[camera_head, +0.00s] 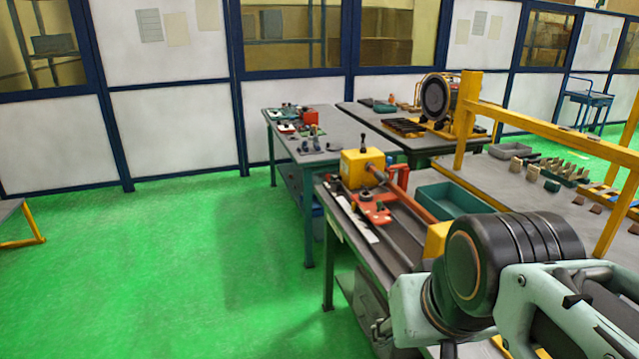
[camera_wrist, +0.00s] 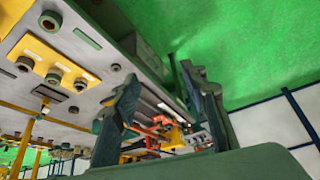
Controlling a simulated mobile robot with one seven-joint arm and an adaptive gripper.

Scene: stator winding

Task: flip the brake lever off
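A yellow box (camera_head: 362,170) stands on the long bench at the centre of the head view. An upright lever with a black knob (camera_head: 363,141) rises from its top. A red upright handle (camera_head: 399,176) stands just right of the box. I cannot tell for certain which of these is the brake lever. My gripper (camera_wrist: 160,76) shows two dark fingers spread apart in the wrist view, with nothing between them. In the head view my arm is at the lower right, well apart from the box. Red-orange and yellow parts (camera_wrist: 166,124) show small beyond the fingers.
A red fixture (camera_head: 374,210) and long rails lie on the bench near the box. A green tray (camera_head: 452,201) is to the right. A yellow frame (camera_head: 545,117) rises over the right-hand worktop. The green floor (camera_head: 170,270) at left is clear.

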